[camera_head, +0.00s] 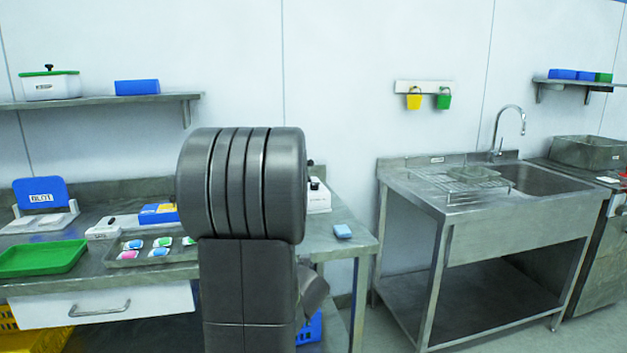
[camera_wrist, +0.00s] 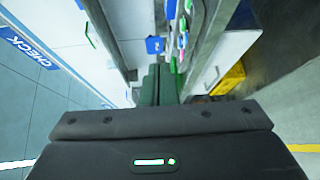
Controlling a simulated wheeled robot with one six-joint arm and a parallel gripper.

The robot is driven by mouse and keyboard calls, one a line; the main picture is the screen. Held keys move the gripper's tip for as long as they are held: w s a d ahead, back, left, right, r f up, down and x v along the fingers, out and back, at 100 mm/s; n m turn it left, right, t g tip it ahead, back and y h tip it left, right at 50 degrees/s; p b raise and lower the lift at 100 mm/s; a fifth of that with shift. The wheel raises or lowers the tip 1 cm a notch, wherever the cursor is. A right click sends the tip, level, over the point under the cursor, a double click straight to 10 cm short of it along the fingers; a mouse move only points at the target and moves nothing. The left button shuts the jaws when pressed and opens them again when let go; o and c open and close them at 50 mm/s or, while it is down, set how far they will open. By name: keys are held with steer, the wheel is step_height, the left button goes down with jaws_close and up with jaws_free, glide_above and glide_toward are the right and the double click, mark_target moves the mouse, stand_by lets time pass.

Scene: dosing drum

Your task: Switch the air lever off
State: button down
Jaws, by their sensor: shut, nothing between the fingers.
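No lever that I can surely name as the air lever shows. A white box (camera_head: 319,198) with a small black part on top stands on the steel bench, partly hidden behind my arm. A low white box (camera_head: 110,227) with a dark part on top lies on the bench left of my arm. I cannot tell whether either carries the air lever, or its position. My gripper (camera_wrist: 159,84) shows in the wrist view as two dark fingers close together, shut and empty. It is hidden behind my arm in the head view, and I see no contact with anything.
A sink table (camera_head: 440,205) stands right, across a floor gap.

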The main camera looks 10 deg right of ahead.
steer(key=a+n+g+y, duration=0.1)
steer(key=n+y, duration=0.1)
steer(key=s+a+n+g+y+b, duration=0.1)
steer(key=n+y, duration=0.2)
steer(key=a+n+g+y+b, duration=0.1)
steer(key=n+y, duration=0.1)
steer(key=n, duration=0.1)
steer(key=shift+s+f+y, duration=0.3)
steer(key=shift+y, duration=0.1)
